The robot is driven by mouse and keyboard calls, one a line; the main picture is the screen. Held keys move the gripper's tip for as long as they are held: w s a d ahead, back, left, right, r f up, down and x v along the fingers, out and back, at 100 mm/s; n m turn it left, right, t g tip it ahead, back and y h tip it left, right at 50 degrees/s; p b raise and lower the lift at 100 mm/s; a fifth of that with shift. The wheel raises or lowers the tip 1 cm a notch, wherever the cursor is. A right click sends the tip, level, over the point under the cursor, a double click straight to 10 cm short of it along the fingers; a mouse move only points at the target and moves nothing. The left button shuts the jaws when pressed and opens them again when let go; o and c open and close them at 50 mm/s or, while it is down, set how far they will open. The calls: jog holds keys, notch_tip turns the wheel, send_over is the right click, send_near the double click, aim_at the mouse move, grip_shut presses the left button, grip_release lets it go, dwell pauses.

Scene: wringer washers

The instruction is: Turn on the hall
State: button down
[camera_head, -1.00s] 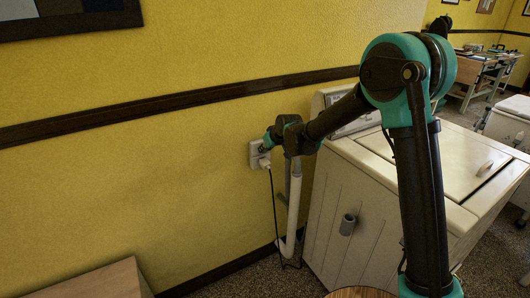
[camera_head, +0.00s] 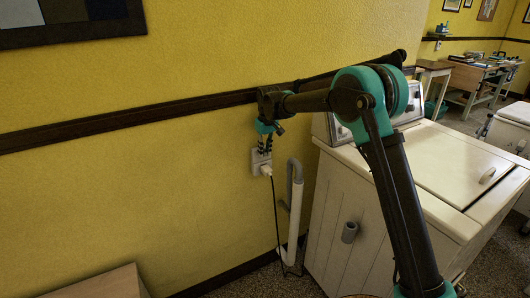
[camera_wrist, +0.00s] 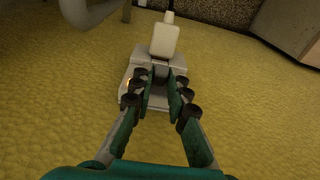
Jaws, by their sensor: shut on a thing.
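A white wall plate (camera_head: 257,166) is on the yellow wall, left of the washer. A white plug (camera_head: 266,171) with a dark cord sits in its lower part. My gripper (camera_head: 264,149) points down onto the plate's upper part from above. In the wrist view the plate (camera_wrist: 126,96) is behind my fingers (camera_wrist: 160,88), which are closed in on a small dark part in its middle. The fingers hide most of this part, so its exact form is unclear. The plug (camera_wrist: 165,40) is just beyond the fingertips. A small orange glow shows at the plate's left edge.
A cream washer (camera_head: 375,215) stands right of the plate. A grey-white hose (camera_head: 294,205) rises between it and the wall. A dark rail (camera_head: 150,124) runs along the wall above. A wooden top (camera_head: 105,284) is at lower left.

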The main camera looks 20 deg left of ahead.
dwell(0.4)
jog(key=c, duration=1.5)
grip_release()
jog(key=r, duration=0.8)
jog(key=s+d+r, duration=0.1)
jog(key=r, duration=0.3)
jog(key=shift+f, duration=0.1)
